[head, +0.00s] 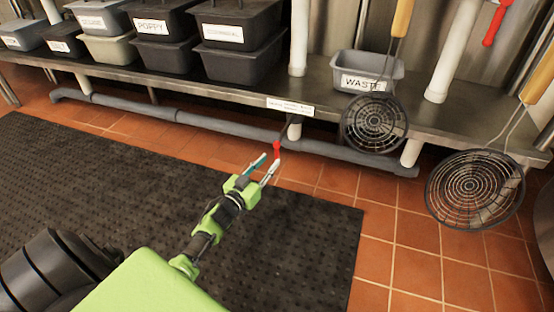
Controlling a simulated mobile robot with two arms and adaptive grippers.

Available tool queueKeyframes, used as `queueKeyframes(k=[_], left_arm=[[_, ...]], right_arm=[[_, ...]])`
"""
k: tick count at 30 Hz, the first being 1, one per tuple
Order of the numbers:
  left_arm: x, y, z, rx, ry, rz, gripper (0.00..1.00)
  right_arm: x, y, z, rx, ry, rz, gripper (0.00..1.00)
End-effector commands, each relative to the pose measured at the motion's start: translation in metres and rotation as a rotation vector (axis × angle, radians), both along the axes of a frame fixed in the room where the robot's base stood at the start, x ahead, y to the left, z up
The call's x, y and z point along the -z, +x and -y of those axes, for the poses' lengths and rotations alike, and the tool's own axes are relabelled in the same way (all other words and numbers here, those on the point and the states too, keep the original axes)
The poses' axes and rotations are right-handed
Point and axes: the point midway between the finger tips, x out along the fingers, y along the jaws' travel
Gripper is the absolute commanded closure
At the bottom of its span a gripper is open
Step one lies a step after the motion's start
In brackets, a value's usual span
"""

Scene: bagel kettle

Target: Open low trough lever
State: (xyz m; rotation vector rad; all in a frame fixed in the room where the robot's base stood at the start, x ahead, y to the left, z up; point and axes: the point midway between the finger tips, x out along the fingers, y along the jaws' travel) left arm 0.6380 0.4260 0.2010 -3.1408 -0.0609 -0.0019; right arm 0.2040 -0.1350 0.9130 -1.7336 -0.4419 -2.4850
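A small red lever (277,149) hangs below the steel shelf, by a short white pipe stub above the grey trough pipe. My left gripper (267,163) is just in front of and below the lever, in the middle of the head view. Its two fingers are apart, with a gap between them. The tip of the right-hand finger overlaps the lever's lower end in the picture; I cannot tell if they touch. Nothing shows between the fingers. My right gripper is not in view.
The steel shelf (320,118) carries dark labelled tubs and a grey WASTE tub (366,72). Two round wire skimmers (374,124) (475,190) hang at the right. The grey pipe (225,124) runs low under the shelf. A black mat (90,180) covers the tiled floor at left.

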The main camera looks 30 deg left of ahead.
Motion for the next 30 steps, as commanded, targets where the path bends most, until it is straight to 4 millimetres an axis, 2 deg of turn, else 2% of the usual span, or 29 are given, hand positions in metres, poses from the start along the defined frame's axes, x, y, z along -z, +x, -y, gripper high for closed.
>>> queueKeyframes(k=[1, 3, 9, 15, 23, 26, 27, 30], left_arm=[[0.005, 0.012, -0.001, 0.0, 0.001, 0.003, 0.73], [0.005, 0.024, -0.001, 0.0, 0.001, 0.002, 0.73], [0.003, 0.051, -0.002, 0.0, 0.0, 0.001, 0.73], [0.001, 0.061, -0.003, -0.001, 0.0, -0.002, 0.73], [0.001, 0.061, -0.002, 0.0, 0.0, -0.002, 0.73], [0.001, 0.061, -0.002, 0.0, 0.0, -0.002, 0.96], [0.001, 0.061, -0.002, 0.0, 0.0, -0.002, 1.0], [0.001, 0.061, -0.002, 0.0, 0.0, -0.002, 1.0]], right_arm=[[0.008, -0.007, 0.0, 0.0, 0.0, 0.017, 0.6], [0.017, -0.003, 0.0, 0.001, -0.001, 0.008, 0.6], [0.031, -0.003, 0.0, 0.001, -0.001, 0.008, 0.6], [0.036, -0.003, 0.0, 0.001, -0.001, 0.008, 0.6], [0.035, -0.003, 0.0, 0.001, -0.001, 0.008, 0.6], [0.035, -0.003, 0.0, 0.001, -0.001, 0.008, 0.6], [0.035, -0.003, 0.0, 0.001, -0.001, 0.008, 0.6], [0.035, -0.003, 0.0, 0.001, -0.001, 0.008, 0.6]])
